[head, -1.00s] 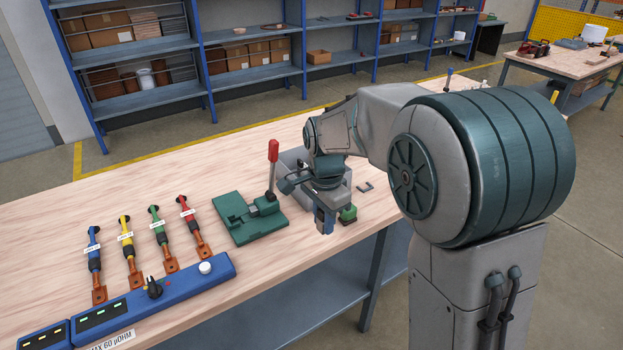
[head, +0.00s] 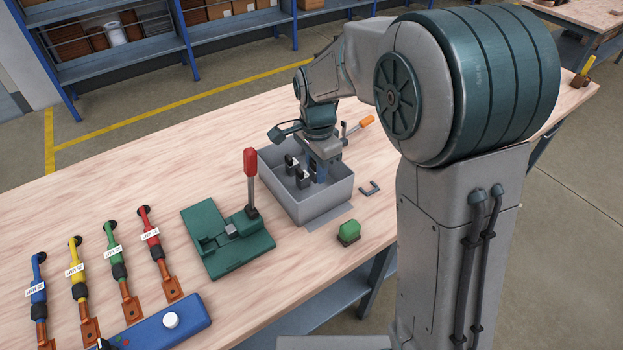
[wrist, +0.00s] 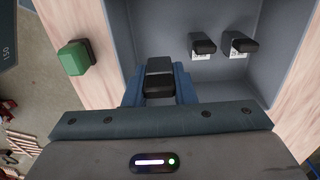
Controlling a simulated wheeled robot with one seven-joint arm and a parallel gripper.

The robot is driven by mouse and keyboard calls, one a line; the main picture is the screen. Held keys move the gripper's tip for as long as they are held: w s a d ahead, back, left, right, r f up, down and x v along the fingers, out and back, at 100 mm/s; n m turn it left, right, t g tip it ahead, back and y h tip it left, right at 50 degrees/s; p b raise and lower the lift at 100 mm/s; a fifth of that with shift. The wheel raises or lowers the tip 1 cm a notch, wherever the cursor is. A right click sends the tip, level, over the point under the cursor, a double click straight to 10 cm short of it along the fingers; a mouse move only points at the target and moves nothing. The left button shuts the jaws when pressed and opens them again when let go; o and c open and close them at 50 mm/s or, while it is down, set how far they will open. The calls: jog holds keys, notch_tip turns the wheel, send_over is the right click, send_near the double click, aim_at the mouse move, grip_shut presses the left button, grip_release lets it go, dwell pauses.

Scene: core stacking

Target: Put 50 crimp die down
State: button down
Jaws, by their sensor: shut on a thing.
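My gripper (head: 320,172) points down over the grey open bin on the bench and its lower part reaches inside the bin's outline. It is shut on a dark crimp die (wrist: 160,75), seen between the blue fingers in the wrist view; no number on it can be read. The grey bin (head: 325,206) also shows in the wrist view (wrist: 206,88). Two other dark dies (head: 291,163) with white labels stand inside it, to the left of my gripper; they show in the wrist view too (wrist: 202,47). I cannot tell whether the held die touches the bin floor.
A green press (head: 228,240) with a red-handled lever (head: 250,165) stands left of the bin. Coloured cables (head: 115,262) and a blue meter (head: 160,325) are at the left.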

notch_tip(320, 180, down, 4)
jog(key=shift+s+a+r, duration=0.1)
jog(key=shift+a+r, duration=0.05)
jog(key=shift+r, duration=0.05)
jog(key=shift+f, duration=1.7)
jog(key=shift+f, duration=0.1)
jog(key=shift+f, duration=0.15)
jog(key=c, duration=1.5)
grip_release()
